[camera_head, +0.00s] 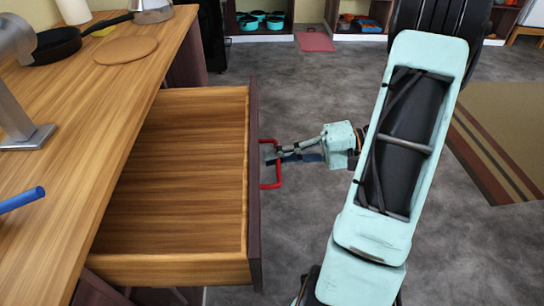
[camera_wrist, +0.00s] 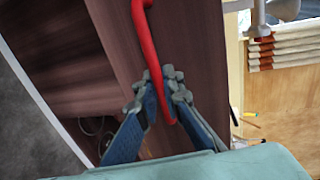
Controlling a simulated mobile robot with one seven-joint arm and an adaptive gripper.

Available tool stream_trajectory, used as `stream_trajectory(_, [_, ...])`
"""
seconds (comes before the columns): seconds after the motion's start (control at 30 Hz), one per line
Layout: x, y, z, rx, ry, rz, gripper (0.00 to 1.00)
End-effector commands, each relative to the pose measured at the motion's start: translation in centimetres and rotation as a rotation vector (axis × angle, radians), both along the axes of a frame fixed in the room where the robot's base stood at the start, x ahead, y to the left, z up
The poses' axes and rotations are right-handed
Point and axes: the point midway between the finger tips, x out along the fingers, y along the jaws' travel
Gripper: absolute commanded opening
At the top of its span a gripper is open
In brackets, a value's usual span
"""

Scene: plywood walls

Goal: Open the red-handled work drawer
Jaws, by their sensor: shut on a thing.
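The work drawer (camera_head: 175,180) stands pulled out from under the wooden counter, and its inside looks empty. Its dark front panel (camera_head: 254,190) faces right, towards my arm. The red handle (camera_head: 268,184) is fixed on that panel; it also shows in the wrist view (camera_wrist: 151,50) as a red bar running down between the fingers. My gripper (camera_head: 275,154) is at the handle from the right, and in the wrist view its fingers (camera_wrist: 160,95) are closed around the bar.
The wooden counter (camera_head: 110,105) runs along the left, with a black pan (camera_head: 55,45), a round brown board (camera_head: 126,50) and a blue-ended rod (camera_head: 22,200) on it. Open grey floor (camera_head: 300,230) lies right of the drawer. A striped rug (camera_head: 505,140) is at far right.

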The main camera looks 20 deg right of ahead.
Motion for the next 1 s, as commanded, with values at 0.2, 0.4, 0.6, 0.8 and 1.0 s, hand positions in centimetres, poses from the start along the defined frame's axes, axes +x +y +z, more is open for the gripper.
stream_trajectory(0.2, [0.0, 0.0, 0.0, 0.0, -0.001, 0.0, 0.12])
stream_trajectory(0.4, [0.0, 0.0, 0.0, 0.0, -0.001, 0.0, 0.25])
stream_trajectory(0.6, [0.0, 0.0, 0.0, 0.0, -0.001, 0.0, 0.25])
stream_trajectory(0.8, [-0.6, -1.9, 0.4, -0.002, -0.001, -0.004, 0.25])
stream_trajectory(1.0, [-2.0, -5.8, 1.2, -0.003, -0.002, -0.004, 0.25])
